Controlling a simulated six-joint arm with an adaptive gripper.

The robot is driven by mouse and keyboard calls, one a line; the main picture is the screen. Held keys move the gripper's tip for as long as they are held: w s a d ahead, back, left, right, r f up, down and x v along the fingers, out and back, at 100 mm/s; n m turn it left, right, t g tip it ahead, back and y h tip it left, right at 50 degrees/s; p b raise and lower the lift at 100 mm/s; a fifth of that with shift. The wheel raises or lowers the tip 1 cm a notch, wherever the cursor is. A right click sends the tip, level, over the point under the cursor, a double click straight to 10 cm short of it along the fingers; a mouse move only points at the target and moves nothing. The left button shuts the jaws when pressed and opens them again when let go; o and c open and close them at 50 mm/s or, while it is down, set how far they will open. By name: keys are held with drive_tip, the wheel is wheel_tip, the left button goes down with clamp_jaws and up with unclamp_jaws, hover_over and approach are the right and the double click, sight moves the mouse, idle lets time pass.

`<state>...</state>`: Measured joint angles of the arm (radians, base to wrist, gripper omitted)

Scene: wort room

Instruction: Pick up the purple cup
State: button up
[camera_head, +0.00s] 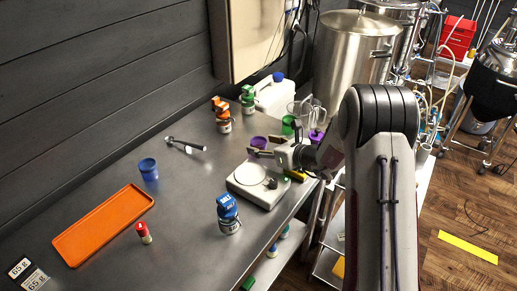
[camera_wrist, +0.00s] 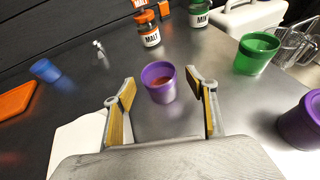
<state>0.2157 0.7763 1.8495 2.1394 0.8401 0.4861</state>
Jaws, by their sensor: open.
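The purple cup (camera_wrist: 159,84) stands upright on the steel table, with something reddish inside. In the wrist view it is in front of my gripper (camera_wrist: 163,92), centred between the two open fingers. In the head view the purple cup (camera_head: 258,143) shows just behind my gripper (camera_head: 262,152), partly hidden by it. My gripper is open and empty, low over the table near the scale. A second purple vessel (camera_wrist: 302,122), which looks larger and lidded, stands at the right edge of the wrist view.
A green cup (camera_wrist: 256,53) stands right of the purple cup. A white scale (camera_head: 257,186) sits below my gripper. Bottles with orange (camera_head: 221,112), green (camera_head: 248,99) and blue (camera_head: 228,212) tops, a blue cup (camera_head: 148,168) and an orange tray (camera_head: 103,224) stand around. Glass beakers (camera_wrist: 296,47) stand at right.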

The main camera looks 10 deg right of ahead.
drive_tip(key=shift+x, duration=1.5)
drive_tip(key=shift+s, duration=0.1)
drive_tip(key=c, duration=1.2)
